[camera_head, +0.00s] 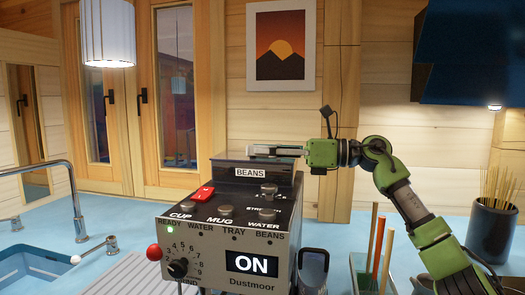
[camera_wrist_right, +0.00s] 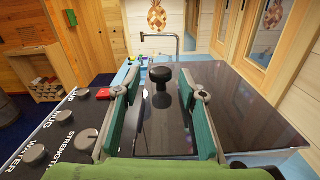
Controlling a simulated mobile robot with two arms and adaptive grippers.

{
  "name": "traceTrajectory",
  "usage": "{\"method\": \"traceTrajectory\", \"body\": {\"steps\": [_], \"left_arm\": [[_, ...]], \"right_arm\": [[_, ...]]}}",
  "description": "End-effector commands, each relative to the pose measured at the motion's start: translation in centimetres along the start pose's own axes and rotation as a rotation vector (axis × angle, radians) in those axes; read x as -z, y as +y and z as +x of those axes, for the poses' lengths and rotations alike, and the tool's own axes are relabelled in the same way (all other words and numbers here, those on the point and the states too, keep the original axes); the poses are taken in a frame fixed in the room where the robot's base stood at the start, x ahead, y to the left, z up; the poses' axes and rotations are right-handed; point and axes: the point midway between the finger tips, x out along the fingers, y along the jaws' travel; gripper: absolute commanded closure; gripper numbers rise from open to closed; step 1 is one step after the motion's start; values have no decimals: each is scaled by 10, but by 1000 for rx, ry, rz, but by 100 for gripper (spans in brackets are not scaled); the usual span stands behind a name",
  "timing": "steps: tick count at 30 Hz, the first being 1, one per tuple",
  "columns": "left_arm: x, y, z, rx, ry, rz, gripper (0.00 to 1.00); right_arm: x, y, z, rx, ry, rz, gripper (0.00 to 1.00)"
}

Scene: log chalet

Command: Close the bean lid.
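The grey coffee machine (camera_head: 225,225) stands on the blue counter, with the bean container (camera_head: 250,172) marked BEANS at its top back. A dark, glossy lid surface (camera_wrist_right: 205,115) with a round black knob (camera_wrist_right: 161,75) shows in the right wrist view. My right gripper (camera_head: 277,151) reaches in from the right, level, just over the top of the bean container. In the wrist view its two green-padded fingers (camera_wrist_right: 160,118) are apart, with the knob between them in the picture and no visible contact. The head view does not clearly show the lid's angle. My left gripper is not in view.
Knobs and a red switch (camera_head: 203,192) lie on the machine's top, in front of the bean container. A sink with a tap (camera_head: 62,180) is at left. A holder with colored sticks (camera_head: 372,270) and a dark pot (camera_head: 492,232) stand at right.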

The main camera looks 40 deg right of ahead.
Motion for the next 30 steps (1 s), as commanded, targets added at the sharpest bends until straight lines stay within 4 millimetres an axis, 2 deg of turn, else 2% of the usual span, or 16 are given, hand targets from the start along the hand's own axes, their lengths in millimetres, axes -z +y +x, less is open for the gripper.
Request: {"method": "traceTrajectory", "body": {"steps": [8,15,30], "left_arm": [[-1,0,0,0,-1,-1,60],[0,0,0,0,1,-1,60],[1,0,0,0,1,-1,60]], "right_arm": [[0,-2,-9,4,-2,2,62],[1,-2,-37,5,0,2,62],[1,-1,-81,1,0,1,62]]}}
